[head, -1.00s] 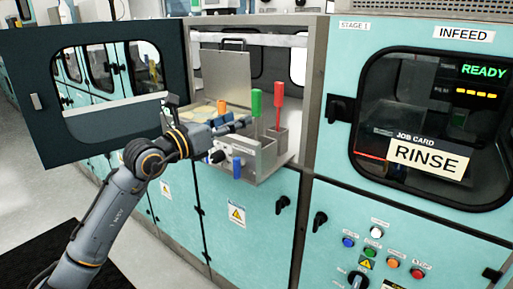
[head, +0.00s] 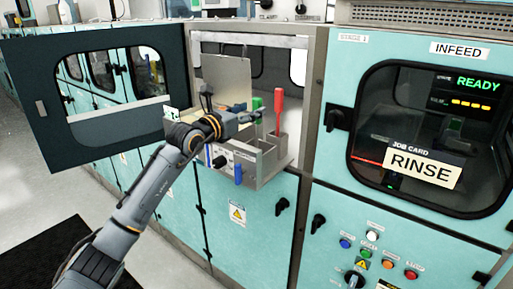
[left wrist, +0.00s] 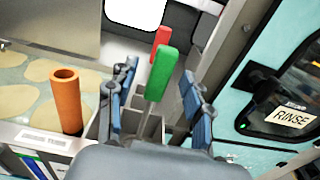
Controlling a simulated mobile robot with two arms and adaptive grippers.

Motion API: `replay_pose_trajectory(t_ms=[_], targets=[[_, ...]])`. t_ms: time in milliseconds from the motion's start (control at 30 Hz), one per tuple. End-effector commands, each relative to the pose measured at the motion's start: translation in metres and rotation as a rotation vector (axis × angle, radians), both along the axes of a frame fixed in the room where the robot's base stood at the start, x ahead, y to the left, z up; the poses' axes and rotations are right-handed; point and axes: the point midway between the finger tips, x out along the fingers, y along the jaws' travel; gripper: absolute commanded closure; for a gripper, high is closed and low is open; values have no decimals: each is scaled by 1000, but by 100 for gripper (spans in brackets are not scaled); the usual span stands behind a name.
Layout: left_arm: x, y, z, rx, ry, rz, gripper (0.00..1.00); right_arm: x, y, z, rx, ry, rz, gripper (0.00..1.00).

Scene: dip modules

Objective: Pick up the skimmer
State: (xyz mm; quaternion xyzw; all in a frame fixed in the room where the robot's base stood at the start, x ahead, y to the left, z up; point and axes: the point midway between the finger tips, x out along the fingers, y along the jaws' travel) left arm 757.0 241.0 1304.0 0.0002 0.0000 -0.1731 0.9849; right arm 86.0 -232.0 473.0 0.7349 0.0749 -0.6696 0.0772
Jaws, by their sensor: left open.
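A green-handled tool (head: 257,103) and a red-handled tool (head: 279,98) stand upright in a metal holder (head: 267,160) at the open bay's front. Their lower ends are hidden in the holder, so I cannot tell which is the skimmer. My left gripper (head: 250,118) is open beside the green handle in the head view. In the left wrist view, its blue-grey fingers (left wrist: 158,90) stand on either side of the green handle (left wrist: 162,72), apart from it. The red handle (left wrist: 160,43) is just behind. My right gripper is not in view.
An orange tube-like handle (left wrist: 66,100) stands left of the fingers. A blue handle (head: 238,170) hangs at the holder's front. The bay's dark door (head: 95,150) is swung open to the left. A metal post (head: 309,120) bounds the right side.

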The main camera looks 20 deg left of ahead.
Motion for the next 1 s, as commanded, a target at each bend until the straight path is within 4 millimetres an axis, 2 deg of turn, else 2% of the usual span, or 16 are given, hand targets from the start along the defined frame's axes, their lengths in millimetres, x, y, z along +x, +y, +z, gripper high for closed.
replay_pose_trajectory(t_ms=[33, 67, 300, 533, 567, 800, 1000], targets=[[7, -4, 6, -2, 2, 0, 49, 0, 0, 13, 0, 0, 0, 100], [11, -7, 5, -1, 3, 0, 49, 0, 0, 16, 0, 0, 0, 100], [30, -13, 1, -1, -1, 0, 49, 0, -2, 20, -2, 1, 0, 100], [31, -13, 0, -2, -2, 0, 49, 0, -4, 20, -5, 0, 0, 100], [31, -13, 0, -1, -1, 0, 51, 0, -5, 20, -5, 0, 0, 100], [31, -13, -1, -1, -1, 0, 100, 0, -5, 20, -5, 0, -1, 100], [30, -13, 0, -2, -2, 0, 100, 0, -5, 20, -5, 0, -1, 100]])
